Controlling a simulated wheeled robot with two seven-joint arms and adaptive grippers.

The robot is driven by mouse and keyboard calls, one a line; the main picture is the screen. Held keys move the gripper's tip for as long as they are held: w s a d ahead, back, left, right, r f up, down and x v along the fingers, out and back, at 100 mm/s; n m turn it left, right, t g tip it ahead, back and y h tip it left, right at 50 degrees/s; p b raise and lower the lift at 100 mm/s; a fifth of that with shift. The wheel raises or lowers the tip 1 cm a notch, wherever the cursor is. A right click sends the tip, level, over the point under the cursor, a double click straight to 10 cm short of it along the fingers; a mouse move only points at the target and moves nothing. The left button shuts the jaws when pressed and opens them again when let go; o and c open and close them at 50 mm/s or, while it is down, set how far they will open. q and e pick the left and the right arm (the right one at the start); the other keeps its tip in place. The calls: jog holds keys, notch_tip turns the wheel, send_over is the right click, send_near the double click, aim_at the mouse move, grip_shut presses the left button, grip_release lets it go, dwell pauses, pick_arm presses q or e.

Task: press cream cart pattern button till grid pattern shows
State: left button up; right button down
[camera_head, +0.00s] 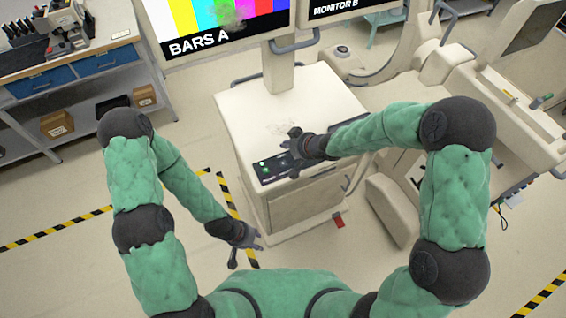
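The cream cart (245,108) stands in the middle, with a dark control panel (265,171) on the front edge of its top. The panel has small green-lit spots; its labels are too small to read. The cart's monitor (215,38) shows coloured vertical bars over the words "BARS A", with a greyish smudge on the bars. My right gripper (290,140) is over the panel's back right part, hiding some of it. I cannot tell whether it touches a button or how far its fingers are apart. My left gripper (246,256) hangs low, left of the cart's front, fingers spread and empty.
A second monitor (340,8) labelled "MONITOR B" is at the top. Cream equipment (450,75) stands to the right. A shelf bench (75,75) with boxes and a microscope is at the left. Yellow-black tape (100,223) marks the open floor.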

jog(key=shift+a, duration=0.45)
jog(key=b, duration=0.8)
send_over(284, 165)
notch_tip(284, 165, down, 7)
jog(key=shift+d+f, duration=0.1)
jog(key=shift+f, duration=0.05)
jog(key=shift+f+b, duration=0.4)
jog(key=shift+f, duration=0.3)
jog(key=shift+f, duration=0.15)
dwell(0.4)
jog(key=shift+f, duration=0.25)
